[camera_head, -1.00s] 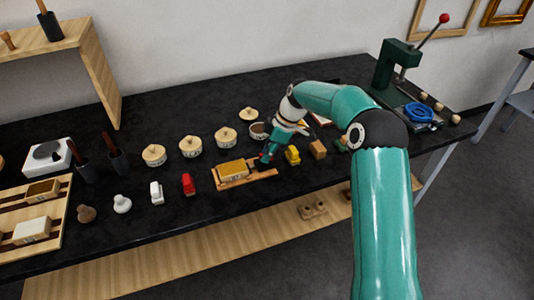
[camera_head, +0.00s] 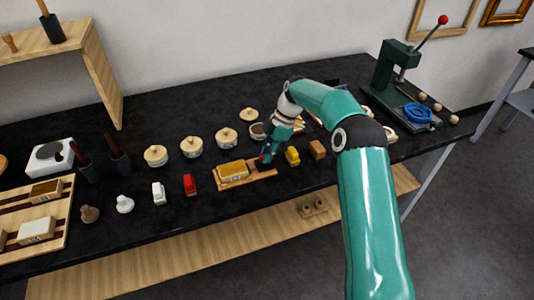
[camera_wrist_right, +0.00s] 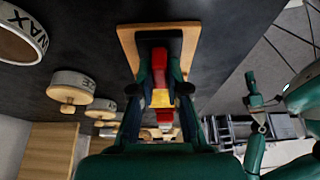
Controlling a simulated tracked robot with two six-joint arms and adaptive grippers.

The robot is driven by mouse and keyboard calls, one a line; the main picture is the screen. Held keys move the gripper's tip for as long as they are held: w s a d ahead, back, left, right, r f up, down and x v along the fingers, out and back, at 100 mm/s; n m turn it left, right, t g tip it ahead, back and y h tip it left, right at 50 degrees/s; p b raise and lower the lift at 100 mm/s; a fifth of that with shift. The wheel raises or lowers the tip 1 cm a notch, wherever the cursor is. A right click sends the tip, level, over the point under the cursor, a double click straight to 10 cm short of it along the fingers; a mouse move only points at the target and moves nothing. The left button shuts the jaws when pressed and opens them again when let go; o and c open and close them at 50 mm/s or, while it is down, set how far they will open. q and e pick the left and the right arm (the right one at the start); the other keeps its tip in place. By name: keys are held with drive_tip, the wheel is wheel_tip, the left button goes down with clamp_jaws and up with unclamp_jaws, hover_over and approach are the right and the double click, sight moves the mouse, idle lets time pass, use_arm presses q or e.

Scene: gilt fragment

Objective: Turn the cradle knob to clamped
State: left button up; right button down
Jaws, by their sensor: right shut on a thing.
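The cradle (camera_head: 262,175) is a wooden base on the black bench, with a block with a golden-yellow top (camera_head: 232,170) on it. My right gripper (camera_head: 265,158) is at the right end of the cradle. In the right wrist view, its fingers (camera_wrist_right: 160,67) are shut on a red knob (camera_wrist_right: 159,56) in front of a dark plate on the wooden base (camera_wrist_right: 129,42). The gripper hides most of the knob in the head view, and I cannot read its setting.
Lidded pots (camera_head: 191,147) stand behind the cradle. A red item (camera_head: 190,184) and a white item (camera_head: 158,193) stand left; a yellow item (camera_head: 292,156) and a wooden block (camera_head: 317,149) stand right. A green press (camera_head: 393,70) is at the back right.

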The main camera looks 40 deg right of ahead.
drive_tip(key=shift+d+r, duration=0.1)
drive_tip(key=shift+d, duration=0.1)
drive_tip(key=c, duration=1.2)
unclamp_jaws()
drive_tip(key=shift+o, duration=0.2)
drive_tip(key=shift+a, duration=0.1)
drive_tip(key=v, duration=1.1)
drive_tip(key=shift+r, duration=0.35)
